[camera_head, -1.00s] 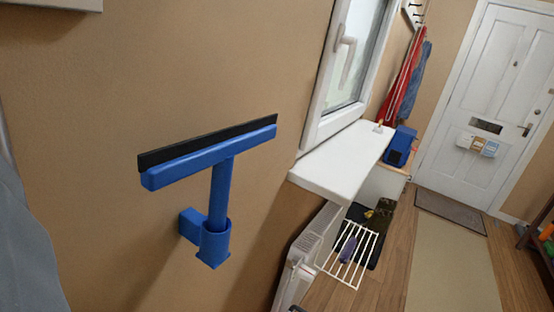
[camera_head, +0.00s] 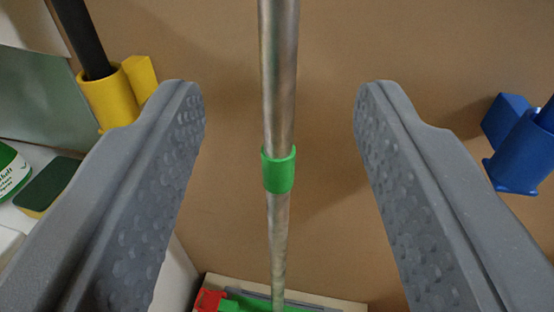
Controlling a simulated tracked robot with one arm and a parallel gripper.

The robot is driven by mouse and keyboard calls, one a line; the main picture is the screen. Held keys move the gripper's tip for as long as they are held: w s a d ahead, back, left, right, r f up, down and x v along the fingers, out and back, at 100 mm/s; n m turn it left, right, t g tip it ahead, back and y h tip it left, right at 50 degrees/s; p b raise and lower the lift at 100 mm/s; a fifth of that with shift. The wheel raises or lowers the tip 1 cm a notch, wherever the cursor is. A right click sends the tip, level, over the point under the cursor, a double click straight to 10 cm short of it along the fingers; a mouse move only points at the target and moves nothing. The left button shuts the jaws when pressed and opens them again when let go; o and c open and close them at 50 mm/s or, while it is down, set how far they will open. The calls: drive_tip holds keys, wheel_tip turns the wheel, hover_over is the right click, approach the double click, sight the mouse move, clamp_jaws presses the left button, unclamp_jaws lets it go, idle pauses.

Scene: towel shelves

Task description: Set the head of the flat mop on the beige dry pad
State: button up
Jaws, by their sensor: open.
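A metal pole (camera_head: 280,90) with a green collar (camera_head: 278,170) stands roughly upright in the middle of the view; it appears to be the flat mop's handle. At its foot is a green part (camera_head: 245,301), cut by the bottom edge, which looks like the mop head. My gripper (camera_head: 280,110) is open, with one grey finger on each side of the pole and clear gaps to both. A beige surface (camera_head: 345,306) shows under the green part; I cannot tell if it is the dry pad.
A yellow holder (camera_head: 112,98) with a dark handle is on the wall at left. A blue wall holder (camera_head: 520,150) is at right. A sponge (camera_head: 48,188) and a white tub with a green label (camera_head: 12,172) stand on a white surface at left. A red piece (camera_head: 208,300) lies by the pole's foot.

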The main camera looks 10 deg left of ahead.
sight(280, 31)
drive_tip(key=w, duration=0.3)
drive_tip(key=w+a, duration=0.1)
drive_tip(key=w, duration=0.3)
drive_tip(key=w+b, duration=0.1)
drive_tip(key=w, duration=0.2)
drive_tip(key=shift+w+a+f, duration=0.25)
drive_tip(key=shift+w, duration=0.1)
clamp_jaws()
drive_tip(key=c, duration=0.7)
unclamp_jaws()
clamp_jaws()
drive_tip(key=shift+r, duration=0.15)
